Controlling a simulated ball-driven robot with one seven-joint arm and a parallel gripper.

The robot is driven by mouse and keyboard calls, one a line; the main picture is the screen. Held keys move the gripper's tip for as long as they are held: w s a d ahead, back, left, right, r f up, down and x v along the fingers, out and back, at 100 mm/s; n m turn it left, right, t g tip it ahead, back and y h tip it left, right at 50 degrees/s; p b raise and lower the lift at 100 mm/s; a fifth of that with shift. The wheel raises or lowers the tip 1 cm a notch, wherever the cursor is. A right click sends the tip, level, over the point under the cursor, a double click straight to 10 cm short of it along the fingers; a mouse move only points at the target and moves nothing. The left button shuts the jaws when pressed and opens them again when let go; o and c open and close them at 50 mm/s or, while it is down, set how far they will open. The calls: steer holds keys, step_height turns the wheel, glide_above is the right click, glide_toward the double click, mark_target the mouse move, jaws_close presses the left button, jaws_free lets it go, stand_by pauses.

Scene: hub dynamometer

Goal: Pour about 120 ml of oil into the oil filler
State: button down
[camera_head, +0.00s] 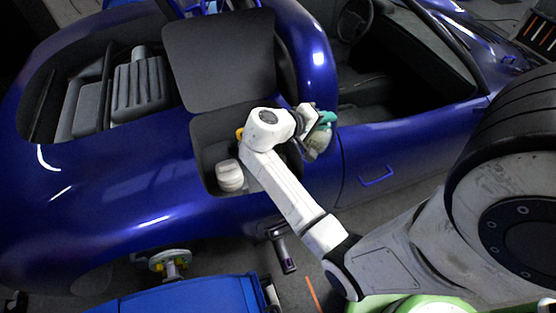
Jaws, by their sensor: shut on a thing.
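My gripper (322,121), with teal fingers, is shut on a pale, rounded container (317,144). Much of the container is hidden behind the fingers and wrist, and its spout and oil level cannot be made out. It is held above the right edge of a dark, open bay (209,131) in the blue car. A small yellow part (239,133) shows in the bay just left of my arm; I cannot tell whether it is the oil filler. A white rounded vessel (230,178) sits lower in the bay. My forearm hides the bay's right part.
A black panel (218,60) stands raised behind the bay. The blue car body (410,150) surrounds it, with the open cockpit (385,60) at right. A large tyre (515,115) is at the right edge. A bare hub (170,262) and blue unit (190,300) are at the front.

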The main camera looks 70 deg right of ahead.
steer(key=shift+w+r+g+p, duration=0.3)
steer(key=shift+r+p, duration=0.05)
steer(key=shift+r, duration=0.15)
steer(key=shift+w+r+n+h, duration=0.2)
steer(key=shift+w+n+h, duration=0.05)
steer(key=shift+n+h, duration=0.15)
steer(key=shift+w+g, duration=0.15)
steer(key=shift+g, duration=0.15)
steer(key=s+t, duration=0.1)
steer(key=s, duration=0.1)
steer(key=s+f+m, duration=0.1)
steer(key=shift+s+f+t+y, duration=0.1)
steer(key=shift+s+t+y, duration=0.25)
steer(key=shift+t+y, duration=0.05)
steer(key=shift+s+d+f+m+t+y+b, duration=0.1)
steer(key=shift+s+f+m+t+y+b, duration=0.15)
steer(key=shift+s+f+m+t, duration=0.45)
steer(key=shift+s+d+f+m+t+y+b, duration=0.1)
steer(key=shift+s+f+m+t+y, duration=0.3)
steer(key=shift+f+t, duration=0.55)
steer(key=shift+w+r+t, duration=0.1)
steer(key=shift+r+t, duration=0.1)
steer(key=shift+t, duration=0.05)
